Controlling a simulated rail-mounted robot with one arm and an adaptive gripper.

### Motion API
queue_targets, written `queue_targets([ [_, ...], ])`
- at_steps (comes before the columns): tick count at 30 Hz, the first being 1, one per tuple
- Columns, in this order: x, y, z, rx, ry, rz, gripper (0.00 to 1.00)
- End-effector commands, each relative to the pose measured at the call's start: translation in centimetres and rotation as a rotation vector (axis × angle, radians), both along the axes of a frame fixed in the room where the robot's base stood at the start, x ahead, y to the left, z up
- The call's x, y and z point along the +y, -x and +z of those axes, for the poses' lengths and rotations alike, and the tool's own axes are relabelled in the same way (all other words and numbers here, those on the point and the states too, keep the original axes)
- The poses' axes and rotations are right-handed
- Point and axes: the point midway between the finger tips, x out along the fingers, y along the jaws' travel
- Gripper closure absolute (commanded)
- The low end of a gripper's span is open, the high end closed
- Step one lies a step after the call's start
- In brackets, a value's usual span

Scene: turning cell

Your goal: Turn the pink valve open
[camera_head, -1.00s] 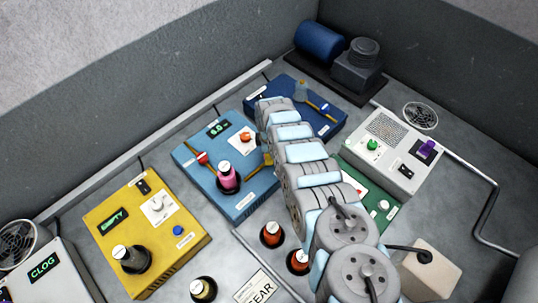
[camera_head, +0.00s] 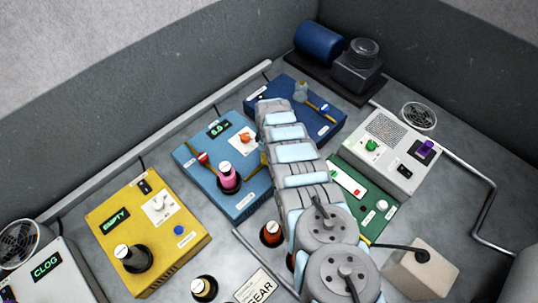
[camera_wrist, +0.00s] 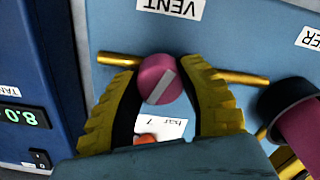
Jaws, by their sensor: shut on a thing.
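In the wrist view the pink valve (camera_wrist: 153,70) is a round knob with a pale stripe across its face. It sits on a brass pipe (camera_wrist: 245,78) below the upside-down VENT label (camera_wrist: 170,7). The stripe slants up to the right, at an angle to the pipe. The yellow fingers of my gripper (camera_wrist: 160,76) are closed on the knob from both sides. In the head view my arm hides the valve and most of the gripper, at the right edge of the light blue panel (camera_head: 186,160).
A pink-bodied part in a black collar (camera_wrist: 290,105) stands close right of the gripper in the wrist view. An orange knob (camera_wrist: 146,139) lies between the fingers, near the palm. The dark blue box (camera_wrist: 40,60) is at the left. A red valve (camera_head: 203,158) shows in the head view.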

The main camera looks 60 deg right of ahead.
Motion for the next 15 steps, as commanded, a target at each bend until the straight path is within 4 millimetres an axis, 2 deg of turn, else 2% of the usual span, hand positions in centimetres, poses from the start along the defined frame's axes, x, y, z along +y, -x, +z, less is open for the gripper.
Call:
queue_targets([
  [15, 0.06, 0.04, -0.09, 0.0, -0.001, -0.04, 0.96],
])
